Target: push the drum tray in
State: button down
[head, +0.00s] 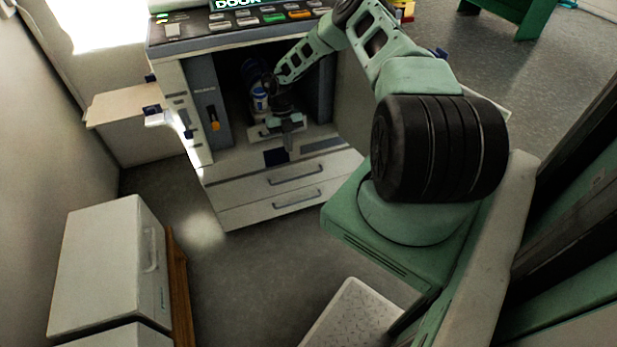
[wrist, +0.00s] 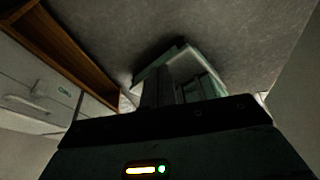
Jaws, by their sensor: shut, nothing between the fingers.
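The machine (head: 225,50) stands with its front bay open. Inside the dark bay, a blue-and-white cylinder (head: 260,101) sits upright beside my arm. A pale piece (head: 258,132) low in the bay looks like the front of the drum tray; my arm hides much of it, so how far it sticks out is unclear. My gripper (head: 289,142) is at the bay's mouth, in front of the tray's right part, shut and empty. I cannot tell if it touches the tray. In the wrist view my gripper (wrist: 178,90) points over grey floor; no tray shows there.
Two drawers with handles (head: 295,175) lie below the bay. An open panel (head: 130,105) juts out at the machine's left. A white cabinet (head: 105,265) with a wooden side stands at lower left. The floor (head: 240,260) between is clear.

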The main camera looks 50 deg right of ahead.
jog(key=s+a+p, duration=0.1)
jog(key=s+a, duration=0.4)
jog(key=s, duration=0.3)
jog(key=s+a+p, duration=0.1)
jog(key=s+a, duration=0.3)
jog(key=s, duration=0.4)
jog(key=shift+a, duration=0.4)
